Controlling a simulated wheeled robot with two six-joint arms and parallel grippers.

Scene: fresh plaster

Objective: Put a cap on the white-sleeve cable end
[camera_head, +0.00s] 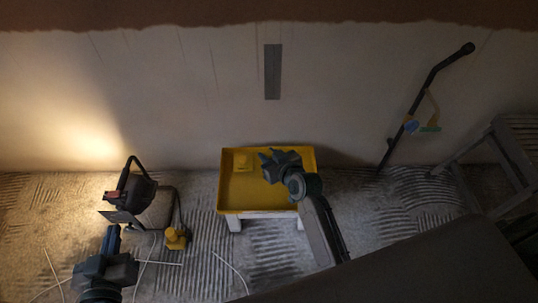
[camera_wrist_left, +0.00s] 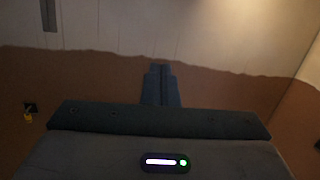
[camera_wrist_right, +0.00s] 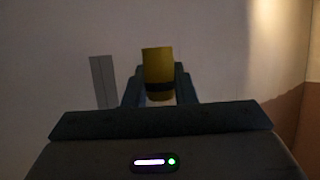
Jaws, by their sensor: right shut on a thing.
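My right gripper (camera_wrist_right: 158,90) is shut on a yellow, roughly cylindrical piece (camera_wrist_right: 158,62) with a dark band low on it; it may be a cap. In the head view my right gripper (camera_head: 267,156) is above the yellow tray (camera_head: 228,204), and the held piece cannot be made out. My left gripper (camera_head: 113,230) is at the lower left, its fingers together and empty in the left wrist view (camera_wrist_left: 160,70). A small dark box (camera_wrist_left: 29,107) with yellow in it is on the brown wall part. I cannot make out a white-sleeve cable end.
A yellow block (camera_head: 242,161) sits in the tray. A dark work lamp (camera_head: 140,190) and a yellow object (camera_head: 176,238) stand on the floor near thin white cables (camera_head: 232,270). A long dark pole (camera_head: 430,80) leans at the right beside a grey stool (camera_head: 490,165).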

